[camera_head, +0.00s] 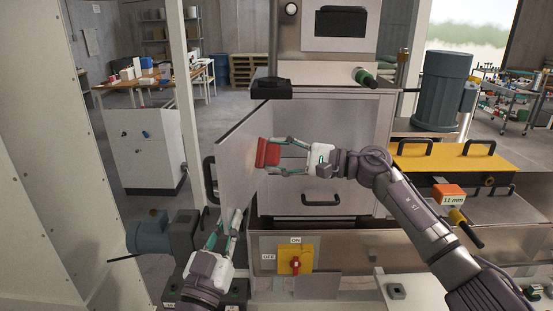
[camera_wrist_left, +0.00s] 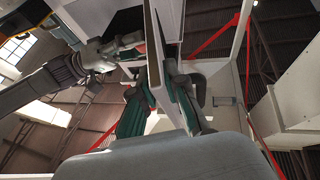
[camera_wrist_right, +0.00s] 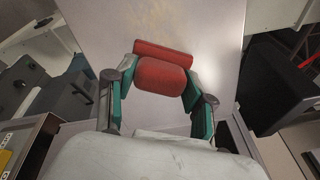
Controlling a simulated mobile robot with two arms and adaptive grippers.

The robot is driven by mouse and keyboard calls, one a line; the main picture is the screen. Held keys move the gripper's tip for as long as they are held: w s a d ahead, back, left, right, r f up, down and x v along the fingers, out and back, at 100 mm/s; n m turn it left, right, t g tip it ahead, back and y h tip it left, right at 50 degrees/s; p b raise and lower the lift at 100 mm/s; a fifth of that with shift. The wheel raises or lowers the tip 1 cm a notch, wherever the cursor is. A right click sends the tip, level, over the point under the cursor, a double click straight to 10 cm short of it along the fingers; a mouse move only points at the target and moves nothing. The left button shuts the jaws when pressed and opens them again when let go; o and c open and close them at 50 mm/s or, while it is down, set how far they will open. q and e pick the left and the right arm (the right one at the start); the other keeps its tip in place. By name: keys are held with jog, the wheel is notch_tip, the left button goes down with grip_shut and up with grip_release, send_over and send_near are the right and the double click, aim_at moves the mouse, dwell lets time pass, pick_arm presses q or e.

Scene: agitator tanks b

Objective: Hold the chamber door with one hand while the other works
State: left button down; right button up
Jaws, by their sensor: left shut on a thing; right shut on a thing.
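The chamber door (camera_head: 237,160) is a grey panel standing swung open on the left of the grey chamber (camera_head: 335,135). A black handle (camera_head: 210,180) shows at its outer side. My left gripper (camera_head: 234,222) is shut on the door's lower edge; in the left wrist view its fingers (camera_wrist_left: 168,85) lie on either side of the panel (camera_wrist_left: 157,50). My right gripper (camera_head: 272,155) is shut on a red block-like tool (camera_head: 267,153), held at the door's inner face. In the right wrist view the tool (camera_wrist_right: 163,75) appears against the panel (camera_wrist_right: 215,40); contact is unclear.
A red-and-yellow ON/OFF switch (camera_head: 295,260) sits below the chamber. A yellow lid (camera_head: 440,156), an orange "11 mm" block (camera_head: 448,195) and a motor (camera_head: 443,90) are at right. A green-ended bottle-like item (camera_head: 364,77) lies on the ledge above the chamber.

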jog(key=shift+w+d, duration=0.25)
jog(key=shift+w, duration=0.95)
jog(key=shift+s+a, duration=0.3)
jog(key=shift+s, duration=0.9)
jog(key=shift+s+a, duration=0.3)
jog(key=shift+s, duration=0.9)
jog(key=shift+s+a, duration=0.3)
jog(key=shift+s, duration=0.9)
jog(key=shift+s+a, duration=0.3)
jog(key=shift+s, duration=0.55)
jog(key=shift+s+a, duration=0.25)
jog(key=shift+s, duration=0.65)
jog(key=shift+r, duration=0.65)
jog(key=shift+w+d, duration=0.5)
jog(key=shift+w, duration=1.3)
jog(key=shift+w+d, duration=0.5)
jog(key=shift+w, duration=1.25)
jog(key=shift+w+d, duration=0.5)
jog(key=shift+w, duration=1.3)
jog(key=shift+s+a, duration=0.5)
jog(key=shift+s, duration=1.3)
jog(key=shift+s+a, duration=0.5)
jog(key=shift+s, duration=1.3)
jog(key=shift+s+a, duration=0.5)
jog(key=shift+s, duration=1.3)
jog(key=v, duration=0.6)
